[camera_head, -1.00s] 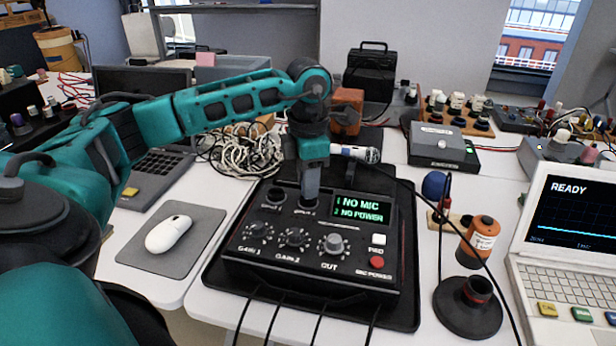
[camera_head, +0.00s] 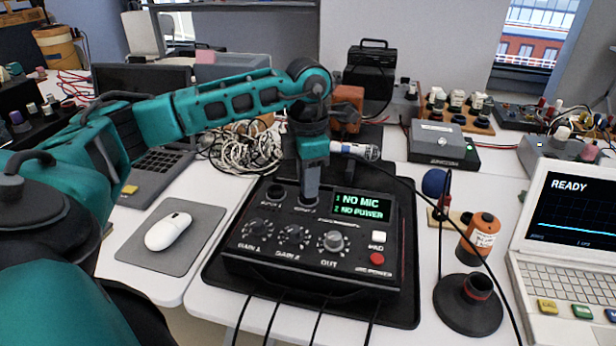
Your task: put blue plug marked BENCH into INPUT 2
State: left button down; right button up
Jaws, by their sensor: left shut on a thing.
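The black mixer box (camera_head: 300,262) stands on a dark mat at the front middle, with sockets along its back edge. The left socket (camera_head: 275,192) is bare. My left gripper (camera_head: 309,195) points straight down at the socket marked INPUT 2, right of the bare one, and covers most of it. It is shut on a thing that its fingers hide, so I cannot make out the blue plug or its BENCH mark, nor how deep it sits. The mixer's screen (camera_head: 362,206) reads "1 NO MIC, 2 NO POWER". My right gripper is not in view.
A mouse (camera_head: 168,232) is on a grey pad to the left. An orange canister (camera_head: 480,238), a dark round stand (camera_head: 468,306) and a laptop reading READY (camera_head: 572,222) are to the right. Cables hang off the front.

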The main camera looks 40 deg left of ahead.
pick_arm(q)
jog(key=c, duration=0.8)
grip_release()
notch_tip(320, 180, up, 13)
jog(key=shift+p, duration=1.15)
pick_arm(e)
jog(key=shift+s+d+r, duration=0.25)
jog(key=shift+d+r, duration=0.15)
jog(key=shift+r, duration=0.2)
pick_arm(q)
jog(key=shift+s, duration=0.1)
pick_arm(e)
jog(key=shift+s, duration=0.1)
